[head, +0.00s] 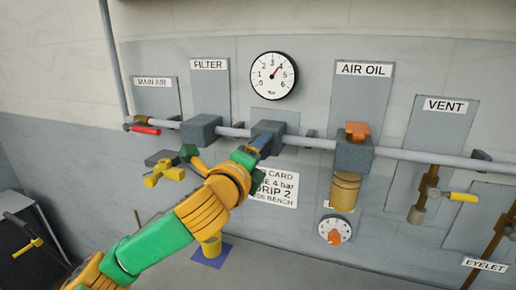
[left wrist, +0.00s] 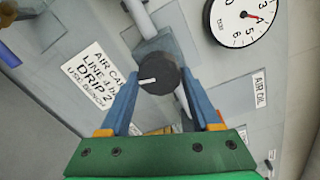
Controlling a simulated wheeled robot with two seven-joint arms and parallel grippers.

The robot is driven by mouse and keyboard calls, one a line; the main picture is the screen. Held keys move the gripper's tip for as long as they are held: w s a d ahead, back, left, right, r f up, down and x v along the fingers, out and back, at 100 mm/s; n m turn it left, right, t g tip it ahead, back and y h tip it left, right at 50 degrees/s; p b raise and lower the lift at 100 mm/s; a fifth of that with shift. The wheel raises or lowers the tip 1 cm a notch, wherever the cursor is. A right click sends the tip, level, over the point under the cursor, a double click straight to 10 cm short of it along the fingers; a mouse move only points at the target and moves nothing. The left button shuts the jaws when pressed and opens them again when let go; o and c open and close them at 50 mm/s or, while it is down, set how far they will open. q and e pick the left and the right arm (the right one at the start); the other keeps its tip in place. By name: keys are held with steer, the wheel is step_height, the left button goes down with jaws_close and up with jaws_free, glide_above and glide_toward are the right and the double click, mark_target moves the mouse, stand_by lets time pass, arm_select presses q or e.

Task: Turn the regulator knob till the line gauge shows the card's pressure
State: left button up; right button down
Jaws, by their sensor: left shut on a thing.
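The regulator block (head: 268,127) sits on the pipe below the line gauge (head: 273,75). Its round black knob (left wrist: 158,74) with a white mark shows in the left wrist view, between the fingers of my left gripper (left wrist: 160,88). My left gripper (head: 258,146) is shut on the knob and hides it in the head view. The gauge's red needle points up and right, at or near the 4; the exact reading is too small to tell. The white card (head: 275,187), partly hidden by my gripper, reads LINE 4 bar and DRIP 2. My right gripper is not in view.
Left of the regulator are the filter block (head: 201,129) and a red-handled valve (head: 146,130). Right of it are the air oil unit (head: 353,150) with an orange top, a dial with an orange knob (head: 335,236), and a yellow-handled vent valve (head: 462,197).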

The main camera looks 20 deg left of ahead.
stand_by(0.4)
arm_select(q)
steer(key=o, duration=1.4)
steer(key=shift+c, duration=0.2)
steer(key=s+b, duration=0.3)
steer(key=s, duration=0.4)
steer(key=shift+r, duration=0.2)
steer(key=shift+a, duration=0.1)
